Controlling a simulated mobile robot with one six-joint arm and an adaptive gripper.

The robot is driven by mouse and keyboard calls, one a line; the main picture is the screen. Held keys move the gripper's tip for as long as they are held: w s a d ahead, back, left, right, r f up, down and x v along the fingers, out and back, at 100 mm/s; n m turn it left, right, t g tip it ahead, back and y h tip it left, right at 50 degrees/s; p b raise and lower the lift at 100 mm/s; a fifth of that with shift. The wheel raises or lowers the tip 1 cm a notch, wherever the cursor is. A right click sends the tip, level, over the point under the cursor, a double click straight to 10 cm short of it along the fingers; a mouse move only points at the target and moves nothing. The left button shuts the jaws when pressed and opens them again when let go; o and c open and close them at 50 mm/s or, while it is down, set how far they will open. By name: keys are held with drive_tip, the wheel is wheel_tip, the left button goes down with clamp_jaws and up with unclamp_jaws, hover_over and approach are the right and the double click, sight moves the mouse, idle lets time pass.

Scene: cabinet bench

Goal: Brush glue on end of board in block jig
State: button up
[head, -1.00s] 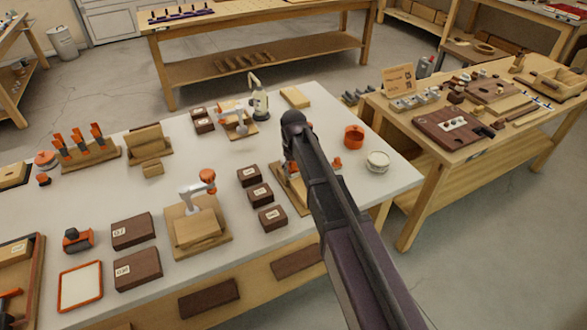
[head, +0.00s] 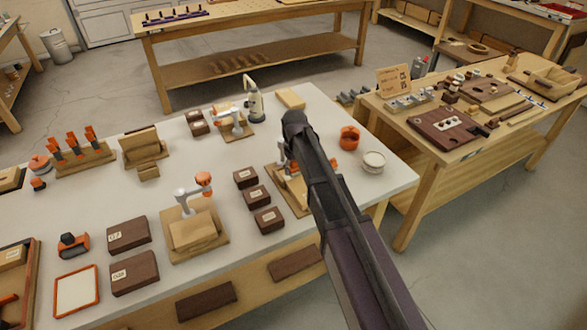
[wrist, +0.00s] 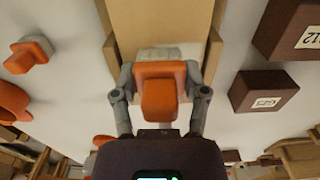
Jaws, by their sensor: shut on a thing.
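My gripper (wrist: 160,90) is shut on the orange handle (wrist: 158,100) of a brush in the wrist view. The brush's pale bristles (wrist: 158,54) point at the end of a light wooden board (wrist: 160,22). They overlap the board's end in the picture; I cannot tell whether they touch. The board lies between the wooden sides of the block jig (wrist: 213,50). A round white pot (head: 373,162) stands to the right of the arm.
Dark labelled blocks (head: 256,197) stand close left of the jig; one also shows in the wrist view (wrist: 264,91). An orange cup (head: 349,138) stands behind the white pot. A jig with a grey clamp (head: 193,228) stands further left. Clear white tabletop lies behind the blocks.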

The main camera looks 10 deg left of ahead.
drive_tip(key=shift+w+d, duration=0.35)
drive_tip(key=shift+d, duration=0.25)
drive_tip(key=shift+r+p, duration=2.95)
drive_tip(key=shift+s, duration=0.1)
